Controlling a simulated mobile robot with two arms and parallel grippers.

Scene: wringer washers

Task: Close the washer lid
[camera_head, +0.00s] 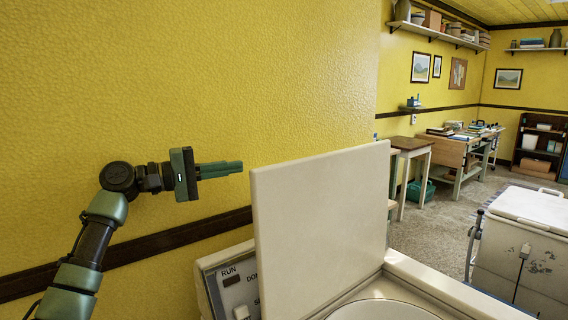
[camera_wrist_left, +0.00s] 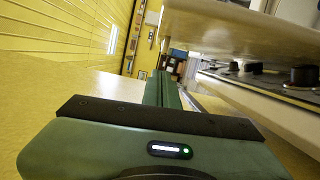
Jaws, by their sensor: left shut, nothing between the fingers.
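The washer lid (camera_head: 320,225) is a flat cream panel standing upright, open, at the back of the white washer (camera_head: 455,290). The round tub opening (camera_head: 385,310) shows in front of it. My left gripper (camera_head: 240,167) is shut and empty, its green fingers pointing right. Its tips are just left of the lid's upper left edge, with a small gap in the picture. In the left wrist view the shut fingers (camera_wrist_left: 165,88) reach forward, with the lid (camera_wrist_left: 235,28) at upper right. My right gripper is not in view.
The washer's control panel (camera_head: 230,283) with a RUN label sits behind and left of the lid; its knobs (camera_wrist_left: 302,76) show in the left wrist view. The yellow wall (camera_head: 150,80) is close behind. A second white washer (camera_head: 525,245) stands at right. Open floor (camera_head: 445,215) lies beyond.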

